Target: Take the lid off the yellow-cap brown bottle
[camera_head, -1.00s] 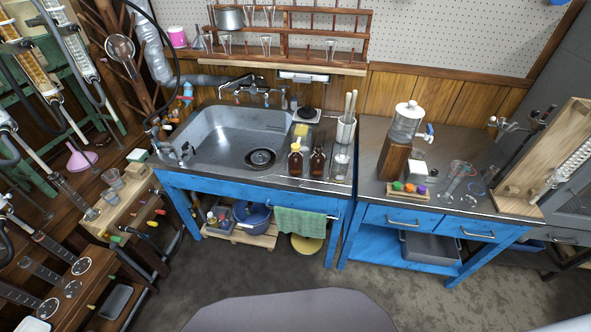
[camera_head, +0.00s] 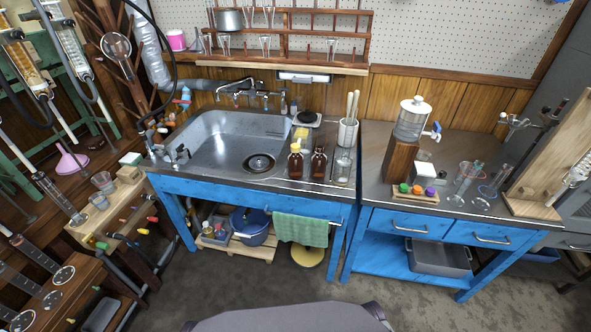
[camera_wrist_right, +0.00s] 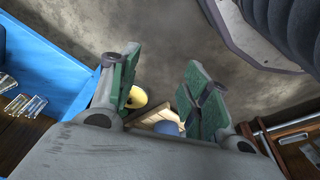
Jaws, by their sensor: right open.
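The brown bottle with the yellow cap (camera_head: 295,162) stands upright at the front right edge of the sink counter. Its yellow cap (camera_head: 296,146) is on its top. A second brown bottle with a dark top (camera_head: 318,163) stands just to its right. My right gripper (camera_wrist_right: 160,85) is open and empty in the right wrist view, with green pads apart over the floor, away from the bottles. Neither gripper shows in the head view, and my left gripper is out of sight.
The sink (camera_head: 228,143) lies left of the bottles. A cup with wooden sticks (camera_head: 347,132) and a clear beaker (camera_head: 342,166) stand close on their right. A green towel (camera_head: 301,229) hangs below. The right bench (camera_head: 450,202) holds a dispenser (camera_head: 411,119) and glassware. Grey floor is open in front.

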